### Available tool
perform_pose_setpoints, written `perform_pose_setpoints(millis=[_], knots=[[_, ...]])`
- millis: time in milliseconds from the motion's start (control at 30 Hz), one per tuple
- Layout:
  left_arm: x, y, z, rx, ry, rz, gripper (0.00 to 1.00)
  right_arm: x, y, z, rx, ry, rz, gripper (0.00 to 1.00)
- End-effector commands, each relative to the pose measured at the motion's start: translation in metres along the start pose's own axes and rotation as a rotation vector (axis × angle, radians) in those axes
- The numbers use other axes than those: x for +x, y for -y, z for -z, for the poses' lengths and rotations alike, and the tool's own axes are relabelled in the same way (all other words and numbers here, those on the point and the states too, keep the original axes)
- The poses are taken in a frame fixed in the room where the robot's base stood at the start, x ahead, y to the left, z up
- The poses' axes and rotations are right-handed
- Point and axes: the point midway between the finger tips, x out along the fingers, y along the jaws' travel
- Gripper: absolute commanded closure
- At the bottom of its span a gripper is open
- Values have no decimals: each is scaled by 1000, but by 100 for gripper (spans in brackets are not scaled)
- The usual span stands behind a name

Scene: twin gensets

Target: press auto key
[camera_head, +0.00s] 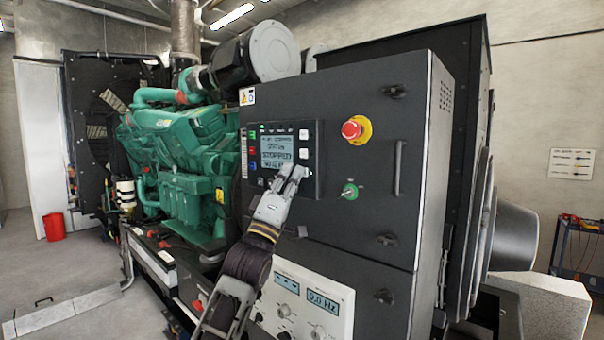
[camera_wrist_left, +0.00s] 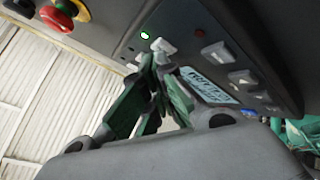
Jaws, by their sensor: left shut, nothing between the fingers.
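The dark control panel (camera_head: 262,193) on the genset cabinet has a lit display (camera_head: 277,148) reading STOPPED, coloured keys at its left and pale keys (camera_head: 305,135) at its right. The key labels are too small to read, so I cannot tell which is auto. My left gripper (camera_head: 299,172) is shut and empty, its tips at the panel's lower right, covering part of it. In the left wrist view, the closed fingertips (camera_wrist_left: 154,62) are close to a white key (camera_wrist_left: 163,46) beside a lit green lamp (camera_wrist_left: 144,35); contact is unclear. My right gripper is out of view.
A red emergency stop (camera_head: 353,130) on a yellow plate and a green rotary switch (camera_head: 349,190) are right of the panel. A cabinet handle (camera_head: 398,168) sticks out farther right. A lower white panel (camera_head: 300,300) carries knobs. The green engine (camera_head: 180,165) stands at left.

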Motion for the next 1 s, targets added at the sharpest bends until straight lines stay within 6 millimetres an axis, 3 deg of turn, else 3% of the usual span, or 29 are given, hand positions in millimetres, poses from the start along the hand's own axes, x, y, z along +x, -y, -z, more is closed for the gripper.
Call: perform_pose_setpoints(millis=[1000], knots=[[-14,-9,10,0,0,1,100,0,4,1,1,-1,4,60]])
